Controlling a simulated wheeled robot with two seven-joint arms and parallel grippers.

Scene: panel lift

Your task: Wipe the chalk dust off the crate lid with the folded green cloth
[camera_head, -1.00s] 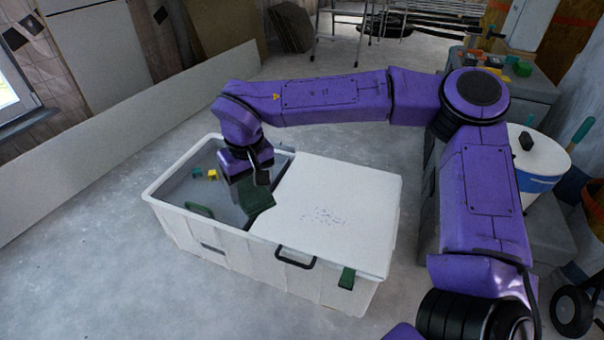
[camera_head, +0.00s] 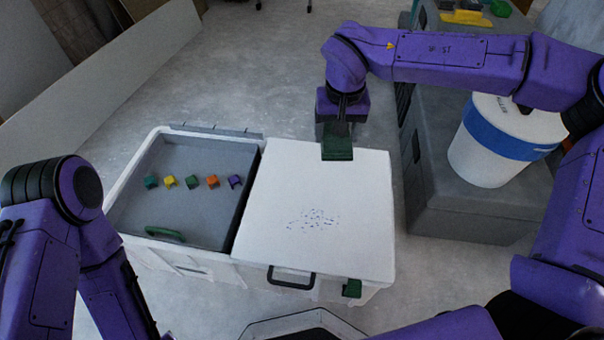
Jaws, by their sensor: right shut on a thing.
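The white crate lid (camera_head: 285,185) covers the right part of the crate (camera_head: 150,250). A patch of dark chalk specks (camera_head: 313,219) lies near the middle of the lid. My right gripper (camera_head: 338,136) is shut on the folded green cloth (camera_head: 338,152), at the lid's far edge, right of its middle. I cannot tell whether the cloth touches the lid. My left arm shows at the left side, but its gripper is out of the picture.
The open left part of the crate holds a grey tray (camera_head: 190,222) with several small coloured blocks (camera_head: 191,182). A black handle (camera_head: 291,280) and a green latch (camera_head: 352,288) are on the crate's front. A white bucket (camera_head: 490,160) stands on a grey cabinet (camera_head: 440,195) at right.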

